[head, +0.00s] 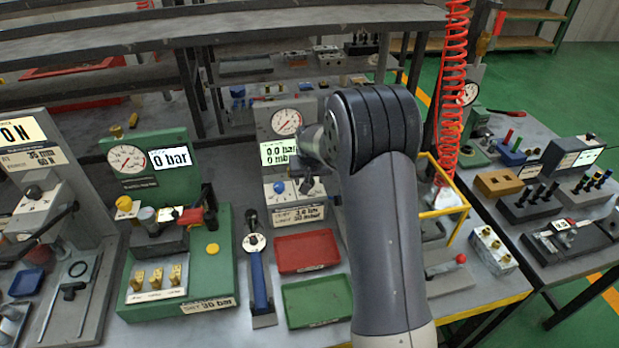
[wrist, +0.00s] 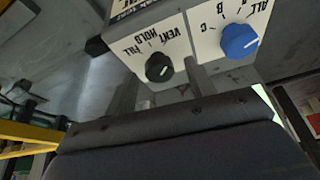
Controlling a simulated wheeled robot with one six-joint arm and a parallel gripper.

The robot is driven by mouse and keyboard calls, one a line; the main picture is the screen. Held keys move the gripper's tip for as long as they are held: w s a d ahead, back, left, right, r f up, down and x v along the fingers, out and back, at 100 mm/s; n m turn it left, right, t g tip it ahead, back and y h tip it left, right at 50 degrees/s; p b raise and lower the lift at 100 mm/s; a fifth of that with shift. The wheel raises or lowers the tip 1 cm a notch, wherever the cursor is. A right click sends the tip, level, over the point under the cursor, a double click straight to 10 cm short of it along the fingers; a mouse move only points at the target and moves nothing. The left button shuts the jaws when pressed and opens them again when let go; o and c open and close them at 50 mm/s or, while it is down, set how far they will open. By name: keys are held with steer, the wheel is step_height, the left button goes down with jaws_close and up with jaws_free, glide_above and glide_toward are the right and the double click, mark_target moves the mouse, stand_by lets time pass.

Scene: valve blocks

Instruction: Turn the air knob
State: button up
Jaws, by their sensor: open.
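In the wrist view, a black knob (wrist: 159,68) sits on a white panel lettered FILL, HOLD and VENT, upside down. A blue knob (wrist: 239,41) lettered A, B, C and ALL is to its right. My gripper (wrist: 158,88) is open, its two grey fingers pointing at the panel on either side of the black knob's line. Contact with the knob cannot be told. In the head view, the blue knob (head: 279,187) shows on the grey test unit (head: 284,215). My arm covers most of the gripper there.
The unit's round gauge (head: 286,122) and a display reading 0.0 (head: 278,152) stand above the knobs. Red (head: 306,252) and green (head: 317,300) trays lie in front. A green 0 bar rig (head: 150,180) is left. A yellow frame (head: 447,205) and red coiled hose (head: 452,90) are right.

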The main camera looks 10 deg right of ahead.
steer(key=c, duration=1)
steer(key=n+b, duration=0.1)
steer(key=n+y+b, duration=0.1)
steer(key=n, duration=0.1)
steer(key=n+b, duration=0.1)
steer(key=shift+d+f+y, duration=0.2)
steer(key=shift+d+y, duration=0.05)
steer(key=shift+y, duration=0.15)
steer(key=n+b, duration=0.1)
steer(key=n, duration=0.1)
steer(key=n+y+b, duration=0.1)
steer(key=n+b, duration=0.1)
steer(key=n, duration=0.1)
steer(key=shift+w+d+g, duration=0.15)
steer(key=shift+g, duration=0.25)
steer(key=n, duration=0.2)
steer(key=n+g+y+b, duration=0.1)
steer(key=n, duration=0.1)
steer(key=shift+w+r+n+y, duration=0.1)
steer(key=shift+r+n+y, duration=0.1)
steer(key=shift+n+y, duration=0.1)
steer(key=shift+w+d+n+g, duration=0.15)
steer(key=shift+n+g, duration=0.85)
steer(key=shift+n, duration=1.1)
